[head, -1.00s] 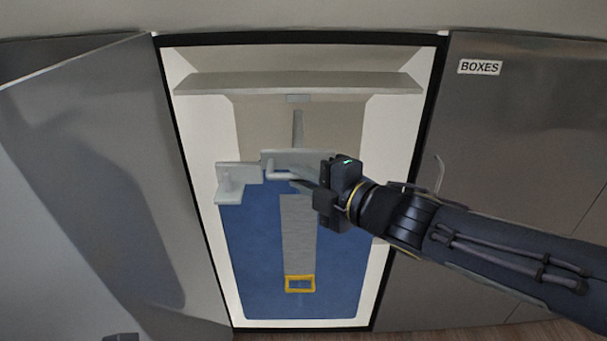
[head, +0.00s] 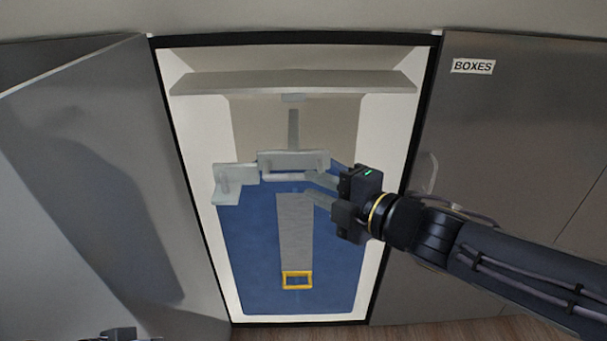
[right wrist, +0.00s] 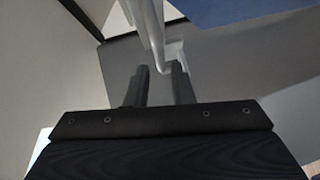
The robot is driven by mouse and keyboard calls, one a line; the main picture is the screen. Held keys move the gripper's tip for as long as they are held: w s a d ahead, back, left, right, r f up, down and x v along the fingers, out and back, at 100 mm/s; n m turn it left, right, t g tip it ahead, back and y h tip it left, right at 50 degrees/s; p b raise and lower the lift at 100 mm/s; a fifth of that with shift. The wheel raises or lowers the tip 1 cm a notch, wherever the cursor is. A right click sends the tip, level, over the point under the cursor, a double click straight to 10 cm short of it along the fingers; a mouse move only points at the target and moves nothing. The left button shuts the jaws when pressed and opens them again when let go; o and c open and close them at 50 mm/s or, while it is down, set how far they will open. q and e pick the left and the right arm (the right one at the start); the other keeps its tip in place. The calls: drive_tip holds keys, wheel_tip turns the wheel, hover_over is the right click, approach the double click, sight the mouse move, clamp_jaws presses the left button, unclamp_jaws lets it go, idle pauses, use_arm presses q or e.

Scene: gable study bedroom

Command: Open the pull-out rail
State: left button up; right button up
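The pull-out rail shows in the head view as pale grey plates inside an open cabinet. Its wide front plate (head: 292,161) has a bar handle on its lower front, and a smaller plate with a peg (head: 234,182) sits to its left. My right gripper (head: 314,183) is just right of the handle, fingers spread. In the right wrist view the two fingers (right wrist: 160,76) are apart, with the pale handle bar (right wrist: 150,28) beyond and between their tips; I cannot tell whether they touch it. A dark piece at the bottom left edge may be my left gripper (head: 120,333), mostly cut off.
The cabinet has a pale shelf (head: 293,83) above and a blue back or floor panel (head: 250,270). An open grey door (head: 110,180) stands left; a closed door labelled BOXES (head: 473,66) is right.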

drive_tip(key=v, duration=0.3)
drive_tip(key=shift+s+d+p, duration=0.15)
drive_tip(key=shift+p, duration=0.25)
drive_tip(key=d+m+t+h+p, duration=0.2)
drive_tip(key=d+m+h, duration=0.4)
drive_tip(key=d+m, duration=0.35)
drive_tip(key=s+d+f+m+g+h+p, duration=0.1)
drive_tip(key=s+d+f+m+g+h, duration=0.1)
drive_tip(key=s+d+f+m+h, duration=0.5)
drive_tip(key=s+a+f+m+g+y+p, duration=0.1)
drive_tip(key=s+m+g+y, duration=0.4)
drive_tip(key=s+m, duration=0.5)
wheel_tip(320, 180, down, 2)
drive_tip(key=shift+s+a+f+m+g, duration=0.1)
drive_tip(key=shift+s+a+m+g, duration=0.25)
drive_tip(key=shift+s+a+g, duration=0.2)
